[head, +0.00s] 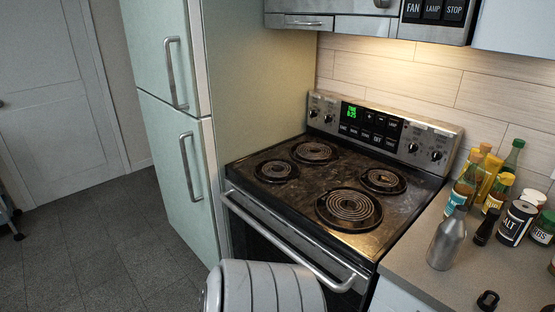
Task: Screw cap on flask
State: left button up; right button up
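A silver metal flask (446,241) stands upright on the grey counter to the right of the stove. Its narrow neck points up, and I cannot make out the opening clearly. A small black piece with a loop (487,300), which looks like the cap, lies on the counter near the bottom edge of the head view, in front and to the right of the flask and apart from it. Neither of my grippers shows in the head view.
Bottles and jars crowd the counter behind the flask, including a black salt can (516,222) and a dark narrow container (487,227) close to it. The coil stove (340,260) is left of the counter (415,262). Counter between flask and cap is clear.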

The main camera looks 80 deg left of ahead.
aim_at(450, 236)
jog(key=u, duration=1.35)
